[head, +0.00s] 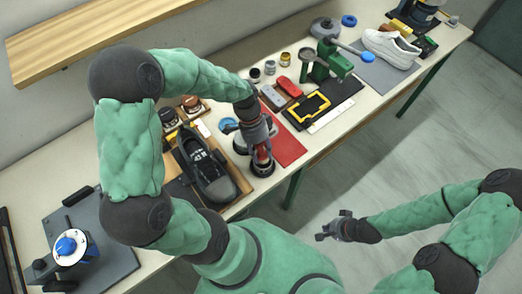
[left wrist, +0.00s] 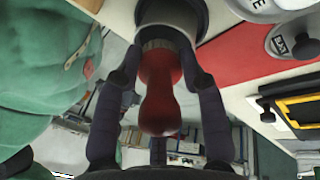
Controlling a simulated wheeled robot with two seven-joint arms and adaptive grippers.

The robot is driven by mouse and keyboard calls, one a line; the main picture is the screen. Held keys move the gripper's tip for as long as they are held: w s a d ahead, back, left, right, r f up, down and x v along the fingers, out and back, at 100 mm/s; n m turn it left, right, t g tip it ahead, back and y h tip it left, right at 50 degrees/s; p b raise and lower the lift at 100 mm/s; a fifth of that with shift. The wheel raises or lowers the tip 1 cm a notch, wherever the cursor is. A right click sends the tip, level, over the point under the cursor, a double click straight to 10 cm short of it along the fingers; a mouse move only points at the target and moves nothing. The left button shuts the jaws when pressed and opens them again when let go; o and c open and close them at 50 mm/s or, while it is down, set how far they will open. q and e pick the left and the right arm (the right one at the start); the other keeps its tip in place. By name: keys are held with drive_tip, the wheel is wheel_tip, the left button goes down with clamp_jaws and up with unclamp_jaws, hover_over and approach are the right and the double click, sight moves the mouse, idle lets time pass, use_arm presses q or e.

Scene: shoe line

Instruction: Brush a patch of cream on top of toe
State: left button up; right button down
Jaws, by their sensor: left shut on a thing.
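My left gripper (head: 260,150) is over the bench, just right of the dark shoe (head: 207,172), pointing down. It is shut on a red handle (left wrist: 160,98), one finger on each side in the left wrist view. The handle's metal collar meets a round dark cup or holder (left wrist: 183,12); whether the tool's bristles are inside is hidden. The shoe lies on a wooden-edged tray (head: 240,180), with pale lettering inside. No cream patch can be made out on it. My right gripper (head: 336,229) hangs over the floor, away from the bench; its opening is too small to judge.
A red mat (head: 287,148) lies right of my left gripper. Small jars (head: 270,68), a black tray with a yellow frame (head: 311,107), a green press (head: 335,62) and a white shoe (head: 391,48) stand further along. A wooden shelf (head: 85,38) hangs above.

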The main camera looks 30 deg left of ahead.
sight(261, 146)
use_arm(q)
drive_tip(key=shift+f, duration=0.3)
idle(0.4)
drive_tip(key=shift+s+d+f, duration=0.1)
drive_tip(key=shift+s+f, duration=0.05)
drive_tip(key=shift+f, duration=0.1)
idle(1.2)
drive_tip(key=shift+r, duration=0.15)
drive_tip(key=shift+r+p, duration=0.4)
drive_tip(key=shift+r, duration=0.2)
drive_tip(key=shift+r+p, duration=2.25)
drive_tip(key=shift+r, duration=0.7)
drive_tip(key=shift+f, duration=0.15)
